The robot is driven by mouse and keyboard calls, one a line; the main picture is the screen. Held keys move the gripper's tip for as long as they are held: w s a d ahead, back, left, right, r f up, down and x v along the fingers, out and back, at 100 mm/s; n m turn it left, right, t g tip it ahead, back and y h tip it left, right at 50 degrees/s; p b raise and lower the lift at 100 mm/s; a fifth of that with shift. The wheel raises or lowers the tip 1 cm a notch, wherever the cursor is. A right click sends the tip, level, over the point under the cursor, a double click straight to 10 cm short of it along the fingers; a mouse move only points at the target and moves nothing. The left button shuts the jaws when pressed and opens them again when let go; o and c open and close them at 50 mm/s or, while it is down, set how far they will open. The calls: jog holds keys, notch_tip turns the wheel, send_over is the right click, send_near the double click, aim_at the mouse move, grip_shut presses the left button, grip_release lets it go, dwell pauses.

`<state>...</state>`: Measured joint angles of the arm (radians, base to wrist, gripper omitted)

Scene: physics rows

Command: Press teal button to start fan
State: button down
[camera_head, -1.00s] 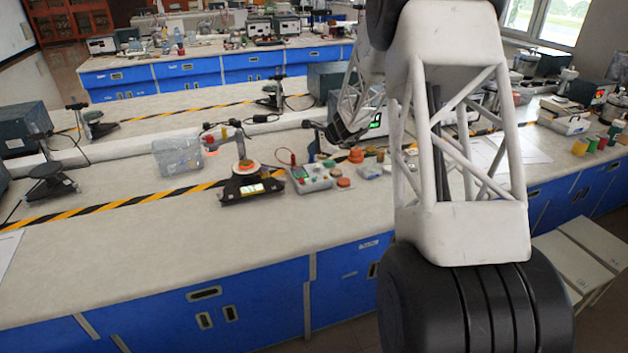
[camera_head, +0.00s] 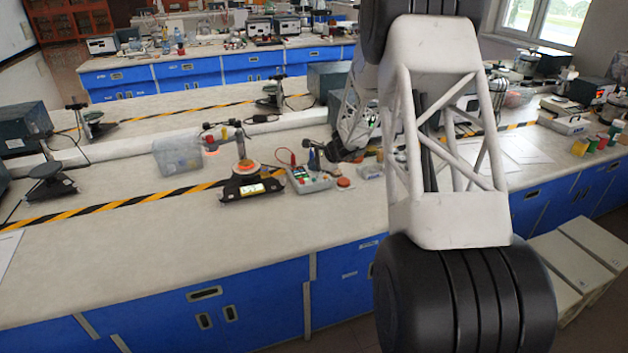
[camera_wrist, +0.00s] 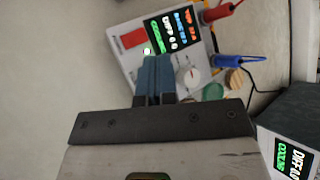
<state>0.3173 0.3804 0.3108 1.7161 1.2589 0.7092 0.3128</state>
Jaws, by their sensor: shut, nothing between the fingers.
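A light grey control box (camera_head: 312,183) with a display and coloured controls stands on the bench; it also shows in the wrist view (camera_wrist: 130,62). Its lit display (camera_wrist: 172,32) shows coloured text, including "DIFF". My gripper (camera_head: 314,164) is shut and empty, low over the box. In the wrist view its blue-grey fingers (camera_wrist: 154,58) point at the box beside a small lit green spot (camera_wrist: 148,50). I cannot tell which control is the teal button; the fingers hide part of the panel. No fan is clearly identifiable.
Red (camera_wrist: 222,12) and blue (camera_wrist: 236,61) plugs stand at the box's right. A black device with an orange ring (camera_head: 241,182) and a clear bin (camera_head: 178,155) are to its left. An orange disc (camera_head: 344,183) lies just right.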

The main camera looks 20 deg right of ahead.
aim_at(314, 180)
jog(key=shift+f, duration=1)
jog(key=shift+f, duration=0.85)
dwell(2.3)
jog(key=shift+r, duration=0.8)
jog(key=shift+r, duration=0.15)
dwell(0.3)
jog(key=shift+r, duration=2.4)
jog(key=shift+a, duration=0.1)
